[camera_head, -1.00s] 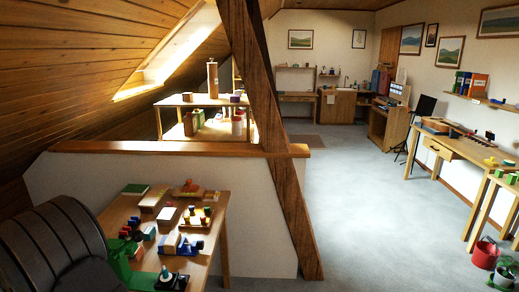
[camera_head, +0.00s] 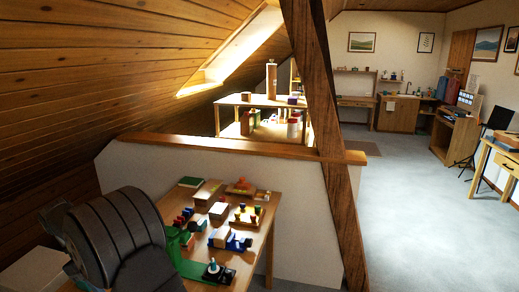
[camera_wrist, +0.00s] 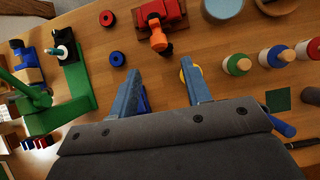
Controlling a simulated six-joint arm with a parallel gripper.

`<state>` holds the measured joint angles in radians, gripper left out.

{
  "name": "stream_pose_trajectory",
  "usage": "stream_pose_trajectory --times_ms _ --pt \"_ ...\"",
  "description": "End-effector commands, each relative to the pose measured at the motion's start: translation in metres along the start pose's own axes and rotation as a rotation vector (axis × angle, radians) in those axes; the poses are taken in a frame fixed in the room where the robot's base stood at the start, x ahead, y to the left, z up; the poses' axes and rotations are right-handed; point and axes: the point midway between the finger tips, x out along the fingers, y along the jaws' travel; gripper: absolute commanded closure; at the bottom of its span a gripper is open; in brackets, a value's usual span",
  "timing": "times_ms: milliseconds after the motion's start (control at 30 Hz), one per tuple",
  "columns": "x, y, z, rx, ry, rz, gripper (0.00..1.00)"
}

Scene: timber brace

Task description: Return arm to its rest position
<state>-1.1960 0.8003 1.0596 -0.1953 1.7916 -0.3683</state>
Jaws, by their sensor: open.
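My gripper (camera_wrist: 160,82) shows in the wrist view with two blue fingers spread apart and nothing between them. The fingers point over a wooden tabletop (camera_wrist: 140,65) with toys on it. Whether they touch anything there I cannot tell. In the head view, a dark, ribbed, rounded part of my arm (camera_head: 118,238) fills the lower left, left of the toy table (camera_head: 262,225). The fingertips cannot be made out clearly in the head view.
In the wrist view, a red toy (camera_wrist: 160,25) and a blue ring (camera_wrist: 117,59) lie beyond the fingers. A green stand (camera_wrist: 78,92) is at left, several round pegs (camera_wrist: 277,56) at right. In the head view, a timber brace (camera_head: 328,130) rises beside the low white wall (camera_head: 230,168).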

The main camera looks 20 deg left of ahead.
Motion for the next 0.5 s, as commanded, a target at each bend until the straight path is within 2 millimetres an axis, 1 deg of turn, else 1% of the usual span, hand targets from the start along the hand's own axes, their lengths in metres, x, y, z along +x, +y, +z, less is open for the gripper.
stream_pose_trajectory --times_ms 33,433,500 --pt "0.009 0.000 0.001 0.000 -0.002 -0.001 0.56" --pt "0.089 0.000 0.002 0.000 -0.004 -0.002 0.56" --pt "0.091 0.001 0.015 0.002 0.001 0.000 0.56"
